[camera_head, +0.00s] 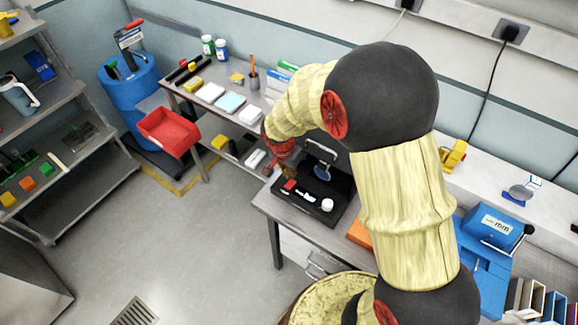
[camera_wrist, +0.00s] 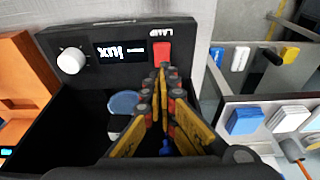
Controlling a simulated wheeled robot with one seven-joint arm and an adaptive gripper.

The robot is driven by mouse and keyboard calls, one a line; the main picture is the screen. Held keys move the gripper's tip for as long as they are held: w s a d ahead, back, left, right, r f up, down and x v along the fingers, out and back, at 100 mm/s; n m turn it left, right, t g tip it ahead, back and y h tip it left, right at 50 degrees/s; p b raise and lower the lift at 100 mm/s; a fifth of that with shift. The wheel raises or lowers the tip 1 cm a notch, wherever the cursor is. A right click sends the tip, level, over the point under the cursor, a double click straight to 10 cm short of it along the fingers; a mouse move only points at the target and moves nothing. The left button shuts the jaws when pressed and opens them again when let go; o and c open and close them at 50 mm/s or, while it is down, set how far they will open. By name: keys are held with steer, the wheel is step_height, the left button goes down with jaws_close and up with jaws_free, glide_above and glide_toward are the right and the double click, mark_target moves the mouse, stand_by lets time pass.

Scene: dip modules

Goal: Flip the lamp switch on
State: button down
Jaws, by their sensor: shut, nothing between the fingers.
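The lamp switch (camera_wrist: 162,52) is a red rocker under the label LAMP on the black lux device (camera_wrist: 185,36). In the wrist view it sits at the right of the panel, next to a small display and a white knob (camera_wrist: 71,61). In the head view the switch (camera_head: 290,185) is a small red spot at the device's left end. My gripper (camera_wrist: 161,72) is shut and empty, with its fingertips right at the lower edge of the switch. I cannot tell whether they touch it. Whether the switch is on or off is unclear.
The device stands on a grey table (camera_head: 270,207) near its front edge. A round bluish disc (camera_wrist: 124,102) is inside the device, beside my fingers. An orange object (camera_head: 359,234) lies to the right. A red bin (camera_head: 168,131) and shelves stand at left; the floor between is clear.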

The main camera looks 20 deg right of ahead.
mark_target(291, 185)
steer(key=shift+s+a+f, duration=0.1)
steer(key=shift+f, duration=0.9)
steer(key=shift+s+a+f, duration=0.1)
steer(key=shift+f, duration=0.9)
steer(key=shift+f+b, duration=0.1)
steer(key=shift+b, duration=0.25)
steer(key=f+b, duration=0.1)
steer(key=b, duration=0.1)
steer(key=shift+s+a+b, duration=0.1)
steer(key=shift+a+b, duration=0.1)
steer(key=shift+b, duration=0.1)
steer(key=shift+r, duration=0.15)
steer(key=shift+d, duration=0.15)
steer(key=shift+w+d+r, duration=0.15)
steer(key=shift+w+d, duration=0.3)
steer(key=shift+d, duration=0.05)
steer(key=shift+r, duration=0.1)
